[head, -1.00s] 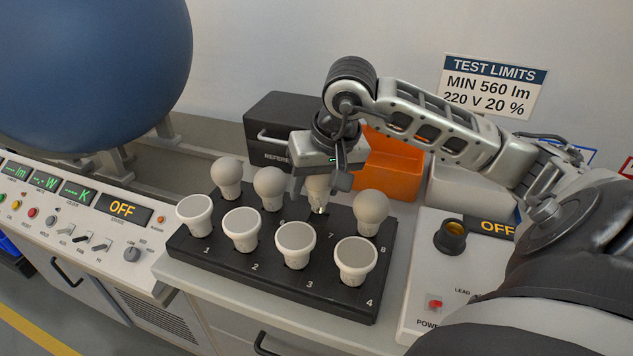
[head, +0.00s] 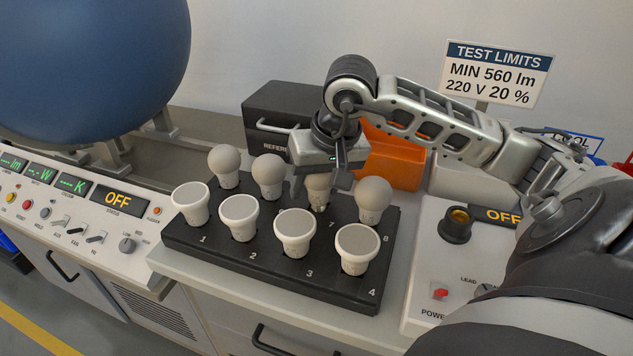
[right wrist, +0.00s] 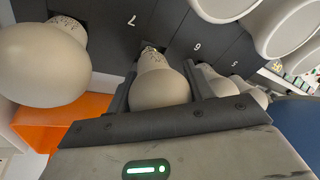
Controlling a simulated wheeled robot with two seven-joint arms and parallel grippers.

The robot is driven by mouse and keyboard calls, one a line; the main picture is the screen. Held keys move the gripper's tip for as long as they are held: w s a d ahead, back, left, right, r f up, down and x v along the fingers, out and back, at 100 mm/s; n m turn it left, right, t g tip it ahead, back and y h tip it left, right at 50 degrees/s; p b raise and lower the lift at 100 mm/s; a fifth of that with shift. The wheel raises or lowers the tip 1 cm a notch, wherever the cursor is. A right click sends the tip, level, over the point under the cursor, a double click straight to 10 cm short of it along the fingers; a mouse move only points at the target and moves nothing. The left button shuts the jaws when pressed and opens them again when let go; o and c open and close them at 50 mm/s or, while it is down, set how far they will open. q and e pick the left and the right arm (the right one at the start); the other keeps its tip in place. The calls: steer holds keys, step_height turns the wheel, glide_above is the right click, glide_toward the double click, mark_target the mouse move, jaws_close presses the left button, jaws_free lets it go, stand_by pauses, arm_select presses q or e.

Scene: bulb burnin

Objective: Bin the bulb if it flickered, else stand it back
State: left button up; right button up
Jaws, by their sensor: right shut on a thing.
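My right gripper (head: 335,172) is shut on a round white bulb (head: 318,192) at the back row of the black rack (head: 215,250). In the right wrist view the bulb (right wrist: 160,85) sits between the two fingers (right wrist: 158,97), its base at the hole marked 7. It looks upright with its lower end in or at the hole; the fingers partly hide it in the head view. An orange bin (head: 398,160) stands behind the rack, partly hidden by my arm. My left gripper is not in view.
Other round bulbs (head: 374,195) stand in the back row, and several flat-topped bulbs (head: 295,232) fill the front row. An empty socket (head: 457,225) stands at the right by an OFF display (head: 497,215). A big blue sphere (head: 90,65) is at the left.

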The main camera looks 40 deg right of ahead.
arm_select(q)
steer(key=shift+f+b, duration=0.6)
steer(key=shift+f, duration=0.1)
arm_select(e)
steer(key=shift+f, duration=0.7)
steer(key=o, duration=1.1)
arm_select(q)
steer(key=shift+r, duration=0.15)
arm_select(e)
steer(key=shift+s+r, duration=0.15)
steer(key=shift+r, duration=0.5)
arm_select(q)
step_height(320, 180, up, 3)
steer(key=p, duration=0.2)
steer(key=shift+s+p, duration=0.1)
steer(key=shift+p, duration=0.25)
arm_select(e)
steer(key=v, duration=1.5)
